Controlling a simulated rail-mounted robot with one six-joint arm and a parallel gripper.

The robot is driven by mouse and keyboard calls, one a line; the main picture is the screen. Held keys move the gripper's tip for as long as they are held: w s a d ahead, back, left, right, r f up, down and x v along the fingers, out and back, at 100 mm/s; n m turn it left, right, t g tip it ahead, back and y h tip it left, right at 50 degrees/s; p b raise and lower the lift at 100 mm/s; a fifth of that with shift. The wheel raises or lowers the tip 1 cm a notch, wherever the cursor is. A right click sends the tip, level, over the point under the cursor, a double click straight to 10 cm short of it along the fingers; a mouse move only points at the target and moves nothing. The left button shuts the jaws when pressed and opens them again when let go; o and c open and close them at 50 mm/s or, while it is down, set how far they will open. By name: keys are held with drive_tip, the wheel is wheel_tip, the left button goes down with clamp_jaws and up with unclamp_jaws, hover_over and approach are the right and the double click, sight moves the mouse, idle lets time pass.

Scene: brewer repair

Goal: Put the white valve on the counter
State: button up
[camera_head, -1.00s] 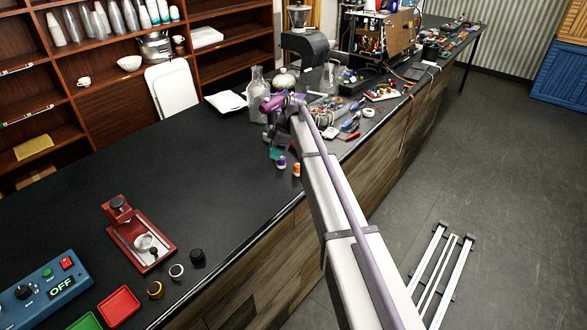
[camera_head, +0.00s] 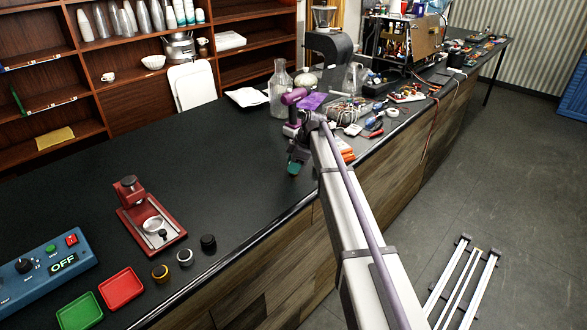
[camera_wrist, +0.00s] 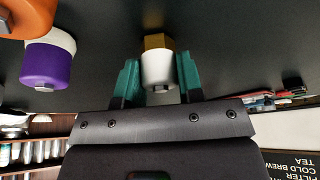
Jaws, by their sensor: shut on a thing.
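The white valve (camera_wrist: 158,68), a white body with a brass hex end, sits between the teal fingers of my gripper (camera_wrist: 157,82) in the wrist view. The gripper is shut on it. In the head view my gripper (camera_head: 293,168) is over the black counter (camera_head: 215,165), near its front edge. The valve is hidden there by the gripper and arm. I cannot tell whether the valve touches the counter.
A purple and white valve (camera_wrist: 48,62) and an orange one (camera_wrist: 25,15) stand left of the gripper in the wrist view. A glass bottle (camera_head: 281,90) and tools are behind it. The counter between gripper and red machine (camera_head: 150,220) is clear.

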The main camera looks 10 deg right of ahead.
drive_tip(key=shift+f, duration=0.2)
drive_tip(key=o, duration=1.1)
drive_tip(key=shift+c, duration=0.2)
drive_tip(key=w+p+v, duration=0.1)
drive_tip(key=p+v, duration=1.1)
drive_tip(key=v, duration=0.1)
drive_tip(key=s+a+f+m+h+b, duration=0.1)
drive_tip(key=s+m, duration=0.7)
drive_tip(key=s, duration=1.1)
drive_tip(key=s+a+f+m+h+b, duration=0.1)
drive_tip(key=s+m, duration=0.7)
drive_tip(key=s, duration=1.1)
drive_tip(key=shift+s+a+f+g+h, duration=0.35)
drive_tip(key=shift+a+f+h, duration=0.1)
drive_tip(key=shift+a+h, duration=0.85)
